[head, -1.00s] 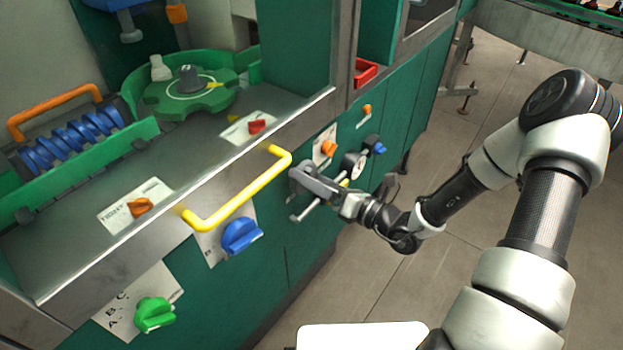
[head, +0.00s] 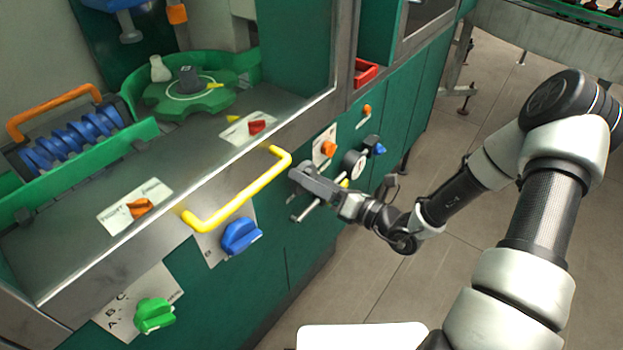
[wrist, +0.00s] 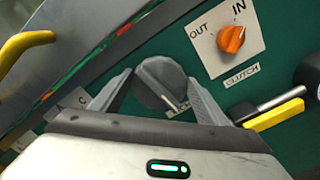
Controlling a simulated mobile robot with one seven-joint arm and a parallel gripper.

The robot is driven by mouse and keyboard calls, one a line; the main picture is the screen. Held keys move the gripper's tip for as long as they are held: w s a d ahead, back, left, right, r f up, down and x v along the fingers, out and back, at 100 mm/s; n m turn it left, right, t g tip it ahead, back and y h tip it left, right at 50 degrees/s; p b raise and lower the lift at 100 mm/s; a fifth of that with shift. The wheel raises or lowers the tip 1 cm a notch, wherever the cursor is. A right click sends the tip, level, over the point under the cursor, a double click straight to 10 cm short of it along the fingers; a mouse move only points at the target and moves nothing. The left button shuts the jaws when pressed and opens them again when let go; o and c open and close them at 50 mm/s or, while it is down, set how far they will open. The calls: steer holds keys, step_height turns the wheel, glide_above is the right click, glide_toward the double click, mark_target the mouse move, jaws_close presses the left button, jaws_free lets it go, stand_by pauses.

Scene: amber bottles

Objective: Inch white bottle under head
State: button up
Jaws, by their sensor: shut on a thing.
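The white bottle (head: 160,69) stands upright in a notch at the back left of the green star wheel (head: 160,103), behind the machine's front ledge. A blue part with a rounded tip (head: 128,25) hangs at the top left, above and left of the bottle; it is apart from the bottle. My gripper (head: 303,192) is at the green front panel, right of the yellow handle. In the wrist view my gripper (wrist: 158,95) is shut around a dark grey round knob (wrist: 164,84), one finger on each side. The knob's label is mostly hidden.
The yellow bar handle (head: 235,195) juts out left of my gripper. Blue (head: 240,236) and green (head: 154,315) knobs sit lower left. Open floor lies right.

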steer(key=shift+s+a+f, duration=0.1)
steer(key=shift+s+f, duration=0.1)
steer(key=shift+f, duration=0.05)
steer(key=o, duration=0.8)
steer(key=shift+o, duration=1.1)
steer(key=shift+r, duration=0.15)
steer(key=v, duration=1.7)
steer(key=shift+d+p, duration=0.25)
steer(key=shift+p, duration=0.2)
steer(key=shift+s, duration=0.1)
